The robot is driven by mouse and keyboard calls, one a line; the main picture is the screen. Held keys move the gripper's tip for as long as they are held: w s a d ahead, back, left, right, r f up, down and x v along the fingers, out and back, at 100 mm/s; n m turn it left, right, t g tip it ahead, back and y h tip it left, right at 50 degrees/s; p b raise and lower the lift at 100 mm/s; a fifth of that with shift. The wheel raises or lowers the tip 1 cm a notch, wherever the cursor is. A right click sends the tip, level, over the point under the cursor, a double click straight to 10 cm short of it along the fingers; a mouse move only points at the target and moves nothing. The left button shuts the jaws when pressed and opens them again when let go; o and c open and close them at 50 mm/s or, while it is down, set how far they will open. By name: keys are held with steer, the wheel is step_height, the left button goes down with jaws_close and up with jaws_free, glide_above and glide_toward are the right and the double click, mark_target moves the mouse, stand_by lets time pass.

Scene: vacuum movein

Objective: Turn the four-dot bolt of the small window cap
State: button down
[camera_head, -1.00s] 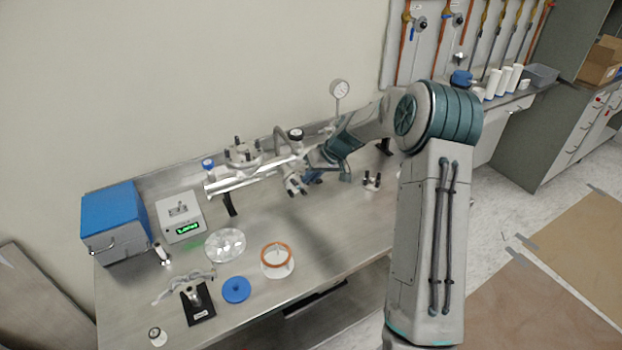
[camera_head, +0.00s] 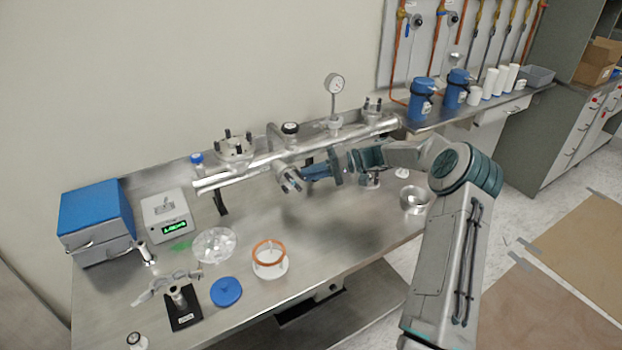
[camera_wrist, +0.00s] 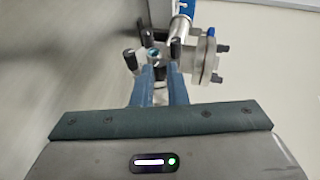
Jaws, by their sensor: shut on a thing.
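The small window cap (camera_head: 289,181) is a metal fitting with several dark bolts on the near side of the long steel tube (camera_head: 228,174). My gripper (camera_head: 307,174) reaches it from the right. In the wrist view, the blue fingers of my gripper (camera_wrist: 157,72) point at the cap's cluster of dark bolts. They are shut on one bolt (camera_wrist: 152,53), whose end shows between the fingertips. Other bolts, such as a dark one (camera_wrist: 130,58), stand beside the fingers. Dot marks are too small to read, so I cannot tell which bolt is held.
A larger bolted flange (camera_wrist: 207,60) stands close to the right of my fingers. A gauge (camera_head: 334,84) and a black-topped knob (camera_head: 290,128) rise from the tube. The bench (camera_head: 330,245) holds a blue disc (camera_head: 226,291) and an orange-ringed part (camera_head: 269,259); its middle is clear.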

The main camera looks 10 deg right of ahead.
steer(key=shift+f+m+y+b, duration=0.25)
steer(key=shift+m+y+b, duration=0.1)
steer(key=shift+y+b, duration=0.4)
steer(key=shift+f+m+y+b, duration=0.25)
steer(key=shift+y+b, duration=0.25)
steer(key=shift+y, duration=0.5)
steer(key=shift+f+m+y+b, duration=0.2)
steer(key=shift+m+y+b, duration=0.2)
steer(key=shift+y+b, duration=0.35)
steer(key=shift+y, duration=0.3)
steer(key=c, duration=1.4)
jaws_free()
steer(key=shift+c, duration=0.2)
